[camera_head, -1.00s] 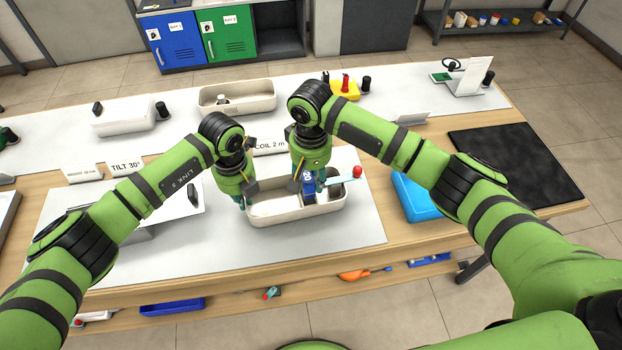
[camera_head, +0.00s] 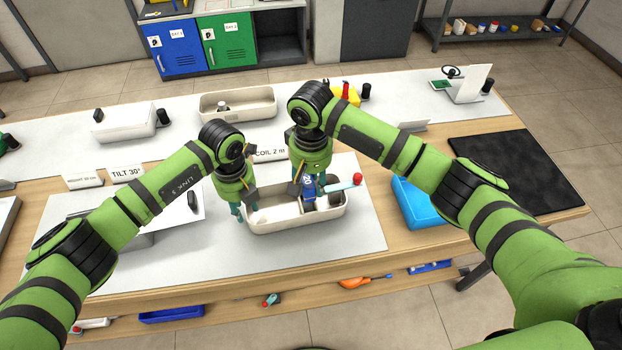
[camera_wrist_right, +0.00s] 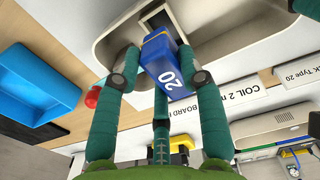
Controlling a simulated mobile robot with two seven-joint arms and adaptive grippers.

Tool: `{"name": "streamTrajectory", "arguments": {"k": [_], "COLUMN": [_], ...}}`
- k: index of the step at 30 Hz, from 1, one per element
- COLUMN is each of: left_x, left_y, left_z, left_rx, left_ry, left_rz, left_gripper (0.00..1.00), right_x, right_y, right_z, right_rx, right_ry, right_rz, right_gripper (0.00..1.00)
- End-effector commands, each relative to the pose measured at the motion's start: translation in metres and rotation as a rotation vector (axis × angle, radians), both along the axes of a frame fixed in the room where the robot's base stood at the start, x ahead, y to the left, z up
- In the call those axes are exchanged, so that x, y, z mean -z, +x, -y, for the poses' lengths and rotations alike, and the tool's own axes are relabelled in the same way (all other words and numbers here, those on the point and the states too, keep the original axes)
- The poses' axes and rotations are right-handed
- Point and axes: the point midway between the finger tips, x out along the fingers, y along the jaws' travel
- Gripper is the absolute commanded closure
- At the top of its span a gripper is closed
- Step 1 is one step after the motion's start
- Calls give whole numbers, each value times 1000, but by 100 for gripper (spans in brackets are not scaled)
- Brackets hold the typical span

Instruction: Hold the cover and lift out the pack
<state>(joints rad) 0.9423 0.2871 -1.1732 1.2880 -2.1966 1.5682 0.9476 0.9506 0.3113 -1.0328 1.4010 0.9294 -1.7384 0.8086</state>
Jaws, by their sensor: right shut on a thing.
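The blue pack (camera_head: 308,186), marked 20, stands tilted at the right part of the long off-white tray-like housing (camera_head: 272,226). My right gripper (camera_head: 309,184) is shut on the pack from above; the right wrist view shows the pack (camera_wrist_right: 163,62) between its teal fingers, partly over a recess in the housing (camera_wrist_right: 105,48). A pale blue strip with a red ball end (camera_head: 343,186) sticks out to the right beside the pack. My left gripper (camera_head: 246,209) points down at the housing's left end, its fingers apart around the end wall; contact is unclear. I cannot tell which part is the cover.
A blue bin (camera_head: 418,203) and a black mat (camera_head: 515,170) lie to the right. Behind are a second off-white tray (camera_head: 237,104) and a COIL 2 m sign (camera_head: 270,154). A white sloped panel (camera_head: 177,208) is at left. The grey mat in front is clear.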

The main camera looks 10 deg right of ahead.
Motion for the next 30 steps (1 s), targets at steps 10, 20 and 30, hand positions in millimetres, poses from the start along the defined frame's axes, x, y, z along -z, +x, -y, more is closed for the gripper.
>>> {"name": "streamTrajectory", "arguments": {"k": [10, 20, 30], "left_x": [-60, -112, -120], "left_y": [2, 1, 0], "left_z": [-1, 0, -1], "left_rx": [1, -1, -1], "left_ry": [0, 0, 1], "left_rz": [5, 2, -1], "left_gripper": [64, 64, 64], "right_x": [0, 0, -2], "right_y": [0, 0, 0], "right_z": [0, 0, 0], "right_rx": [0, 0, 0], "right_ry": [0, 0, 1], "right_rz": [0, 0, 1], "right_gripper": [92, 92, 92]}}
